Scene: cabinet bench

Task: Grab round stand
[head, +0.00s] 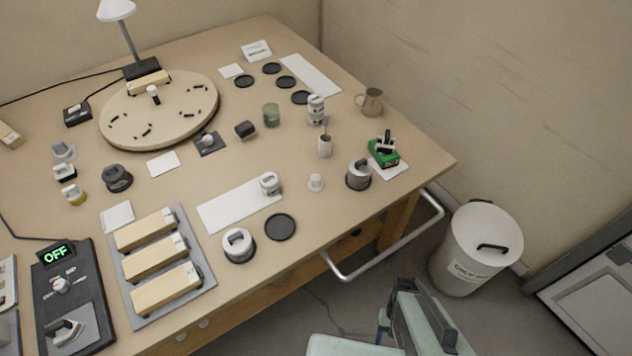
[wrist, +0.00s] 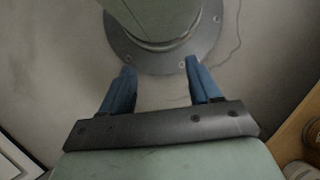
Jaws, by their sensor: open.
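Several things could be the round stand, and I cannot tell which is meant. A large pale round board (head: 160,118) lies at the back left of the bench, with small dark pieces and a white-topped knob on it. A dark, low, round, stand-like piece (head: 117,178) sits at the left. Flat black discs lie at the back and one black disc (head: 280,227) near the front edge. My gripper (wrist: 157,68) is open and empty, its two blue fingers apart over the floor, off the bench's front edge.
A grey tray (head: 200,291) with several wooden blocks and a control box (head: 62,307) stand at the front left. A mug (head: 370,102), small pots and a green box (head: 382,154) stand on the right. A metal rail (head: 398,246) juts from the bench beside a white bin (head: 475,252).

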